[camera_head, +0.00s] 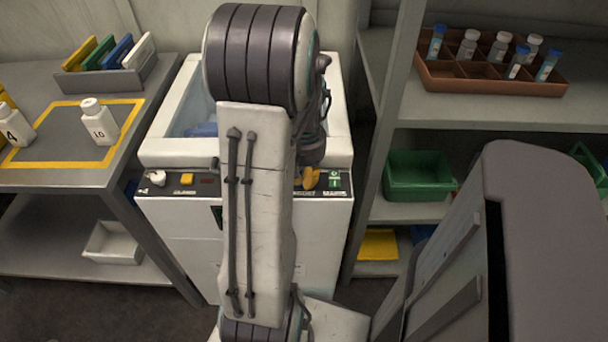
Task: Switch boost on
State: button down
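A white machine (180,229) with an open basin on top stands in the middle. Its dark front panel (222,182) carries a white knob (157,178), a yellow button (187,179), a dim red mark (208,180) and a green switch (335,180) with white marks at the right end. The small labels are too blurred to read, so I cannot tell which control is boost. My gripper (309,172) is mostly hidden behind my arm, over the right part of the panel. A yellow-orange piece shows there, left of the green switch; I cannot tell if it touches a control.
A left table (60,178) holds white bottles on a yellow-framed mat and a rack of coloured plates. The right shelf (470,108) holds a brown tray (440,80) of vials. Green bins (418,178) sit below. Something blue lies in the basin.

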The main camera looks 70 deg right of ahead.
jog(key=shift+r+p, duration=2.9)
jog(key=shift+r, duration=0.55)
jog(key=shift+a+m, duration=0.25)
jog(key=shift+m, duration=0.05)
jog(key=a+y, duration=0.2)
jog(key=a, duration=0.4)
jog(key=w+a+r+n+t+p, duration=0.1)
jog(key=w+a+r+n, duration=0.3)
jog(key=a, duration=0.4)
jog(key=w+a+r+n+t+h+p, duration=0.1)
jog(key=w+a+r+n, duration=0.3)
jog(key=a, duration=0.5)
jog(key=w+a+r+n+t+h+p, duration=0.1)
jog(key=w+a+r+n+p, duration=0.2)
jog(key=a, duration=0.6)
jog(key=shift+w+r+n, duration=0.95)
jog(key=shift+r+n, duration=0.85)
jog(key=shift+n, duration=0.2)
jog(key=shift+a, duration=0.1)
